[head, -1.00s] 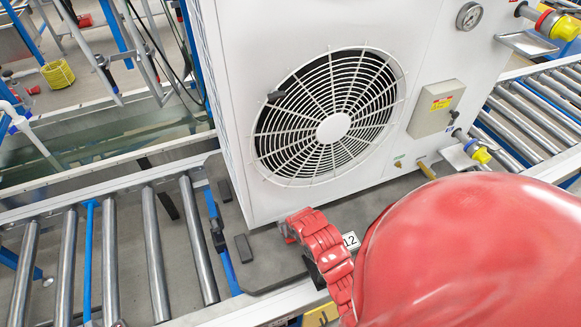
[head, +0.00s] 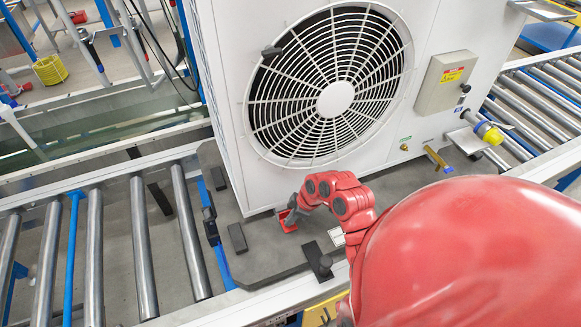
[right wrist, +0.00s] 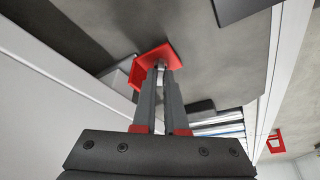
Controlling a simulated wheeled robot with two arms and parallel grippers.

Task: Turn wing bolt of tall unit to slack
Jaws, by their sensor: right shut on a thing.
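The tall unit (head: 225,120) is a white cabinet with a round fan grille, standing on a grey plate. A red bracket (head: 287,221) sits at the foot of its front; it also shows in the right wrist view (right wrist: 141,77). My right gripper (head: 295,204) is at this bracket. In the right wrist view, its two fingers (right wrist: 161,72) are close together, with their tips shut on a small part at the bracket. That part seems to be the wing bolt, but the fingers mostly hide it, so I cannot tell its angle. My left gripper is out of view.
A black clamp with a knob (head: 318,260) and a black block (head: 237,238) sit on the grey plate (head: 265,262). Roller conveyors (head: 143,245) run to the left and right. A grey box (head: 444,82) and a yellow-capped fitting (head: 490,133) are on the unit's right.

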